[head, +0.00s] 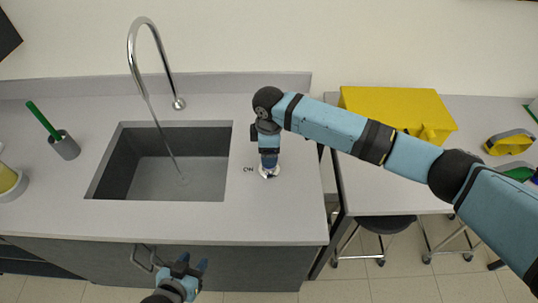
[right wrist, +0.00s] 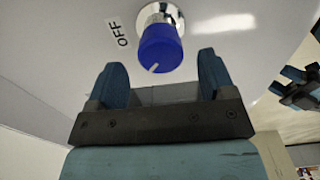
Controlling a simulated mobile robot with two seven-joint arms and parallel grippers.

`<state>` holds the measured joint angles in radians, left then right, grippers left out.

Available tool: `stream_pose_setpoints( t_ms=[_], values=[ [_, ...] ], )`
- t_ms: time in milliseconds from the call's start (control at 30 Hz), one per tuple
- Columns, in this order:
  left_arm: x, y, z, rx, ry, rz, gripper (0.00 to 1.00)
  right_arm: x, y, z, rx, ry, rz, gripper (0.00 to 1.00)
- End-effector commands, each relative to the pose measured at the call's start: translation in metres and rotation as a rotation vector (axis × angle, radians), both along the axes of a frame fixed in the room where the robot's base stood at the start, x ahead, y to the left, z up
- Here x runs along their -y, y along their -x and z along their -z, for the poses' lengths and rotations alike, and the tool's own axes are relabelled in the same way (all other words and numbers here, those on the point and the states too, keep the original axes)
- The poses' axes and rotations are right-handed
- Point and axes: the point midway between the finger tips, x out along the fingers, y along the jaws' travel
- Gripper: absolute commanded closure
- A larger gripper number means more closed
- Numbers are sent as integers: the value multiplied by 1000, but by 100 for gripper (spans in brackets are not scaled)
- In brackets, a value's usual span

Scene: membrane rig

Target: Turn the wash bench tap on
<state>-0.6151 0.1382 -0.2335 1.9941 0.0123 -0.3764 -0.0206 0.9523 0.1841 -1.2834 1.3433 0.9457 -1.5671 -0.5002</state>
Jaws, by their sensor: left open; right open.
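The tap's blue knob (right wrist: 160,48) sits on a chrome base in the right wrist view, with an OFF label (right wrist: 118,33) to its upper left. A white mark on the knob points down and slightly left, away from OFF. In the head view the chrome base (head: 268,173) shows beside an ON label (head: 249,169). My right gripper (right wrist: 162,66) is open, its fingers straddling the knob's near side; contact cannot be told. The chrome spout (head: 135,45) arches over the sink (head: 205,160), and a thin grey streak like water runs down from it. My left gripper (head: 190,268) is open before the bench.
A grey cup (head: 66,148) with a green stick stands left of the sink. A side table (head: 385,185) on the right holds a yellow box (head: 395,103) and a yellow-and-dark item (head: 510,142). A dark stool (head: 385,224) is under it. My right arm crosses above this table.

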Motion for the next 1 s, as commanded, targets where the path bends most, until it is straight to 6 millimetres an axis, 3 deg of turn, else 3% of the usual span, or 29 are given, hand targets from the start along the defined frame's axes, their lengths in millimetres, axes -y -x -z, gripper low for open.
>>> stream_pose_setpoints(
  t_ms=[300, 500, 1000],
  values=[
    [2, 1, 9, -3, 2, 2, 57, -1, 0, -72, 2, -2, -2, 24],
    [1, 1, 12, -3, 2, 2, 57, -1, 0, -99, 1, -1, -2, 24],
    [0, 0, 12, -2, -1, 1, 57, -1, 0, -107, 0, -1, -2, 24]
  ],
)
